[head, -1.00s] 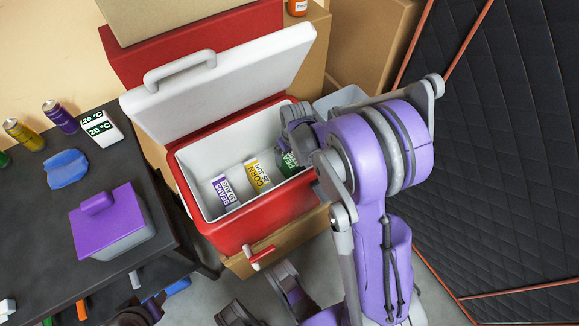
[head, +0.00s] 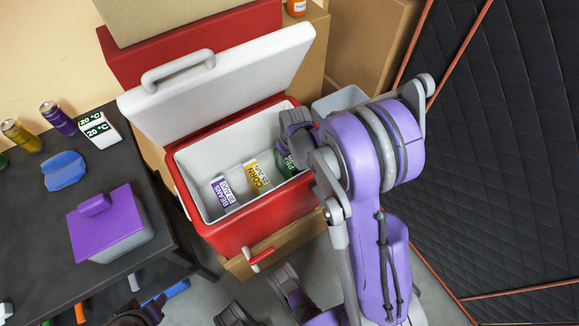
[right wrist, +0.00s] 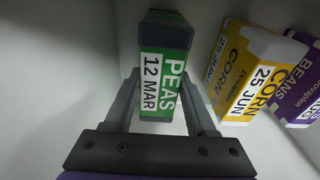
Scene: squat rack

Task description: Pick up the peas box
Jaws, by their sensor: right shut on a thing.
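The green peas box (head: 284,160), labelled PEAS 12 MAR, is inside the open red cooler (head: 280,216), near its right inner wall. My right gripper (head: 296,138) reaches down into the cooler over it and partly hides it. In the right wrist view, the peas box (right wrist: 166,60) is between the two fingers of my right gripper (right wrist: 160,85), which is shut on it. I cannot tell whether the box is clear of the cooler floor.
A yellow corn box (head: 257,177) and a purple beans box (head: 224,192) are left of the peas box in the cooler. The raised white lid (head: 220,85) stands behind. A dark table (head: 60,210) with cans and a purple-lidded container is at left.

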